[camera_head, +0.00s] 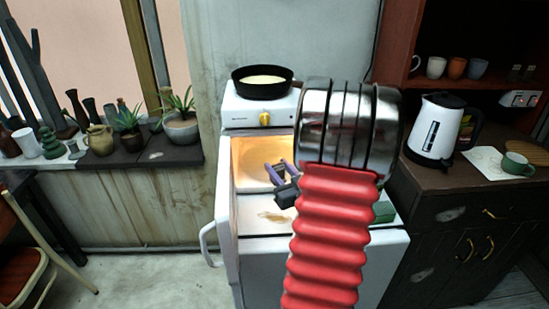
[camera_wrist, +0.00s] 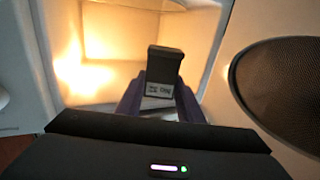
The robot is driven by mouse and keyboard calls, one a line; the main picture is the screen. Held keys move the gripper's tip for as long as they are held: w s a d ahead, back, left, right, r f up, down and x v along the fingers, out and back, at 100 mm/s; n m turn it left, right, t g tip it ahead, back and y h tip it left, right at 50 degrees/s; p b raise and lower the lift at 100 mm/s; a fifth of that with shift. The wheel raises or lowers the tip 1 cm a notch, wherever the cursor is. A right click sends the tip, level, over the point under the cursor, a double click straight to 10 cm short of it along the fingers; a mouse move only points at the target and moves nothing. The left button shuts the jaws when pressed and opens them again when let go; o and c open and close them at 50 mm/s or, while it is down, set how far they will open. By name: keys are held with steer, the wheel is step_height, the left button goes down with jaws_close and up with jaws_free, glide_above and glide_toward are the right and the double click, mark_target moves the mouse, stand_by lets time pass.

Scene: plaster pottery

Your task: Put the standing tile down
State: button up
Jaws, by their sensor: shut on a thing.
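In the wrist view a dark tile (camera_wrist: 165,64) stands upright, with a paler lower part bearing small dark marks. My gripper (camera_wrist: 160,97) has purple fingers on either side of the tile and is shut on it. In the head view my gripper (camera_head: 279,172) reaches into the warm-lit, open white chamber (camera_head: 248,160). The tile is too small to make out clearly there. Whether its foot touches the chamber floor cannot be told.
A hotplate (camera_head: 235,110) with a black pan (camera_head: 262,83) stands behind the chamber. A brown stain (camera_head: 275,215) marks the pale surface in front. A green object (camera_head: 384,211) is partly behind my arm. A round dark mesh (camera_wrist: 285,85) lies right in the wrist view.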

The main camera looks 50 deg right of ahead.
steer(key=w+d+f, duration=0.1)
steer(key=w+d, duration=0.7)
steer(key=d, duration=0.1)
steer(key=w+d+f, duration=0.1)
steer(key=w+d, duration=0.3)
steer(key=d, duration=0.1)
steer(key=shift+w+d+f, duration=0.2)
steer(key=shift+w+f, duration=0.1)
steer(key=shift+w, duration=0.05)
steer(key=shift+f, duration=0.3)
step_height(320, 180, down, 4)
steer(key=shift+r, duration=0.25)
steer(key=shift+w+d+f, duration=0.1)
steer(key=shift+w+f, duration=0.05)
steer(key=shift+f, duration=0.05)
steer(key=o, duration=1)
steer(key=shift+f, duration=0.1)
steer(key=shift+o, duration=0.2)
